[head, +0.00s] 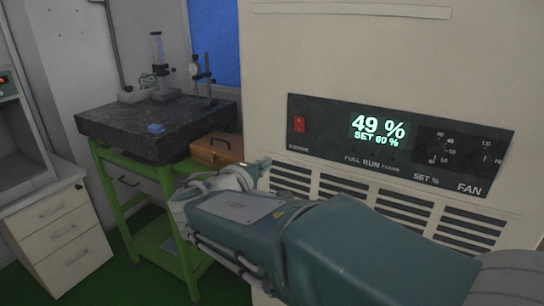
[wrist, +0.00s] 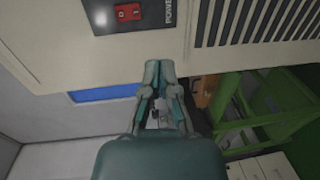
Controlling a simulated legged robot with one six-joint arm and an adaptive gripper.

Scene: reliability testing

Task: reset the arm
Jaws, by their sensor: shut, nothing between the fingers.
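My teal arm stretches across the lower right of the head view, in front of the machine's vents. My gripper (wrist: 152,66) shows in the wrist view with its two fingertips together and nothing between them. In the head view the gripper end (head: 258,166) is partly hidden behind my wrist. The fingertips are close to the cream machine (head: 350,50); I cannot tell whether they touch it.
The machine's panel has a red switch (head: 299,124), a display (head: 378,130) reading 49 % and SET 60 %, and knobs. A granite plate (head: 110,122) with gauges stands on a green frame (head: 160,172). A wooden box (head: 216,150) and drawers (head: 62,232) are at the left.

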